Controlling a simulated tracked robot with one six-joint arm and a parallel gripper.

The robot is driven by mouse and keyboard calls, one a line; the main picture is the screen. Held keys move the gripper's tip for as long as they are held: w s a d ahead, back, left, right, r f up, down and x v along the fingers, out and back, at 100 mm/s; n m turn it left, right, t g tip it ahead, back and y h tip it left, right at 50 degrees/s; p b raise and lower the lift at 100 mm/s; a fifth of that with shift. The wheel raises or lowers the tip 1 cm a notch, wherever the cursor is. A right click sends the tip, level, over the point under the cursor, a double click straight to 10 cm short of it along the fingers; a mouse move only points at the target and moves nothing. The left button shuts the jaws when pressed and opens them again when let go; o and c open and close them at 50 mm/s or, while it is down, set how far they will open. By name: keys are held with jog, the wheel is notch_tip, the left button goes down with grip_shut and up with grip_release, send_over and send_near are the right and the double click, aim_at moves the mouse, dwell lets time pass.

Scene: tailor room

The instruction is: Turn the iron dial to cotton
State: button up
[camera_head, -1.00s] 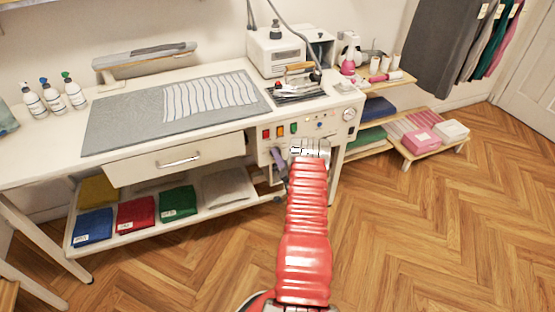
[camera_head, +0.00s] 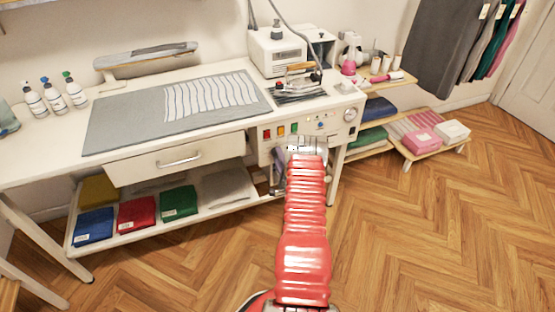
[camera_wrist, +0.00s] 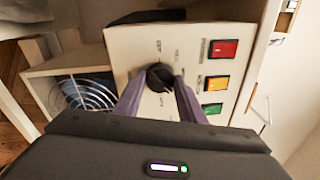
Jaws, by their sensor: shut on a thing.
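The iron dial is a round black knob (camera_wrist: 159,77) on the cream control panel (camera_wrist: 130,52), seen in the wrist view. Small printed marks surround it, too blurred to read, so its setting cannot be told. My gripper (camera_wrist: 160,84) is shut on the dial, with one purple finger on each side of it. In the head view my gripper (camera_head: 300,150) is at the front of the panel, and my red arm hides the dial. The iron (camera_head: 303,72) rests on its stand on the table.
Red (camera_wrist: 223,49), amber (camera_wrist: 217,83) and green (camera_wrist: 212,108) switches sit beside the dial on the panel. A fan grille (camera_wrist: 88,95) is at the left in the wrist view. A drawer (camera_head: 180,160) is left of the panel. The floor (camera_head: 430,230) at right is clear.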

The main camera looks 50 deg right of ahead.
jog(key=shift+a+f, duration=0.2)
jog(key=shift+f, duration=0.15)
jog(key=o, duration=1)
jog(key=shift+d+r, duration=0.1)
jog(key=shift+r, duration=0.05)
jog(key=v, duration=1.3)
jog(key=shift+s+a+r, duration=0.1)
jog(key=shift+s+a, duration=0.1)
jog(key=shift+s, duration=0.1)
